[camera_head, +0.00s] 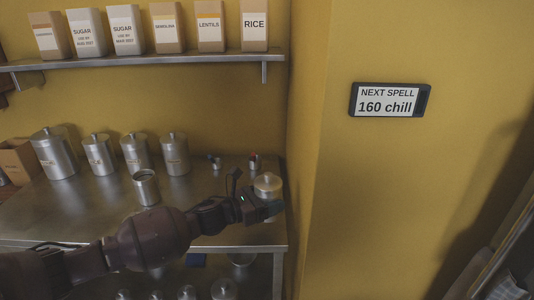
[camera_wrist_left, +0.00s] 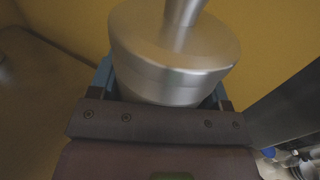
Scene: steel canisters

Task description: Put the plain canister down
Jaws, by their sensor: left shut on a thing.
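The plain canister (camera_head: 267,184) is a steel canister with a lid; no label shows on the part in view. My left gripper (camera_head: 266,208) is shut around it at the right end of the steel table (camera_head: 215,232), by the yellow wall. In the left wrist view the canister (camera_wrist_left: 172,55) fills the top middle, its lid and knob facing the camera, with blue finger pads at both sides. Its base is hidden, so I cannot tell whether it touches the table. My right gripper is not in view.
Several lidded canisters (camera_head: 135,152) stand along the table's back left. An open steel canister (camera_head: 146,188) stands nearer the middle. A wall shelf (camera_head: 150,60) holds labelled bags.

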